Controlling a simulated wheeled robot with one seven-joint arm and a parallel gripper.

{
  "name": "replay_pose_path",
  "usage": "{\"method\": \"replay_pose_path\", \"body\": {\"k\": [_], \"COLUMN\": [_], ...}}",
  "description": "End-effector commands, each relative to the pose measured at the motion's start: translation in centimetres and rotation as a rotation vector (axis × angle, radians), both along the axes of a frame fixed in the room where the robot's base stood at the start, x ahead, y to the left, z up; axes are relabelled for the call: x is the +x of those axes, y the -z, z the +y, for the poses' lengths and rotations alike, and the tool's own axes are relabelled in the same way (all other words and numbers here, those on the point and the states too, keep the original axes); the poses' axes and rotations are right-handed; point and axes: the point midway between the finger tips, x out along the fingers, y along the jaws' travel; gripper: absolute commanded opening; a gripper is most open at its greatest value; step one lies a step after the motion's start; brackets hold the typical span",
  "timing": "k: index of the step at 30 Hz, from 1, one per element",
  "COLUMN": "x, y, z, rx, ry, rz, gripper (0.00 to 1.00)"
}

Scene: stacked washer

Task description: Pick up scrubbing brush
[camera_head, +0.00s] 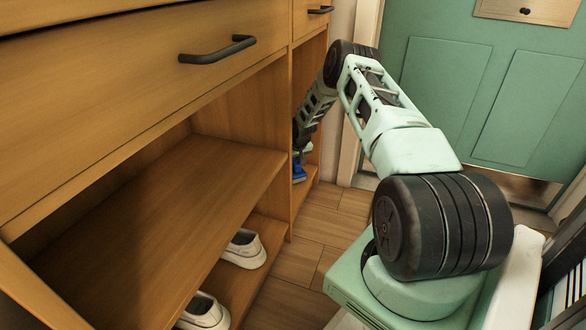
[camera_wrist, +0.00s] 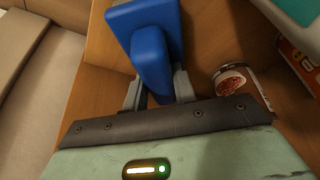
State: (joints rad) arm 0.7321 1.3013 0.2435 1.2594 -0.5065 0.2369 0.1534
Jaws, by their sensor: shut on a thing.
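The blue scrubbing brush (camera_wrist: 150,42) is at the top middle of the wrist view, with a flat wide block at its far end and a thick handle toward me. My gripper (camera_wrist: 158,90) is shut on the handle, with one grey finger on each side. In the head view, the brush (camera_head: 298,171) shows as a small blue patch at the low opening of the narrow cabinet section. My gripper is mostly hidden there behind the cabinet's upright panel and my arm. I cannot tell whether the brush touches the shelf.
In the wrist view, a can (camera_wrist: 235,84) stands close right of the gripper, with a red-orange package (camera_wrist: 299,66) farther right. In the head view, white shoes (camera_head: 243,249) sit on the lower shelf (camera_head: 262,231). A green door (camera_head: 480,90) stands behind. Wooden floor (camera_head: 322,221) is open beside the cabinet.

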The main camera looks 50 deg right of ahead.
Motion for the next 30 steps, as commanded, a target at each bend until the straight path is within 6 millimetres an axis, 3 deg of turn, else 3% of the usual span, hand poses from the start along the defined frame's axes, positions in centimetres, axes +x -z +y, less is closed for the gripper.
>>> {"method": "replay_pose_path", "body": {"k": [8, 19, 23, 30], "x": [0.0, 0.0, -2.5, -8.9], "y": [-0.4, -4.6, -4.4, -4.6], "z": [0.0, 0.0, 1.1, 3.7], "rx": [0.001, 0.0, 0.001, 0.002], "ry": [0.002, 0.001, -0.002, -0.001], "rz": [0.0, 0.0, 0.007, 0.007], "gripper": [0.0, 0.0, 0.0, 0.0]}}
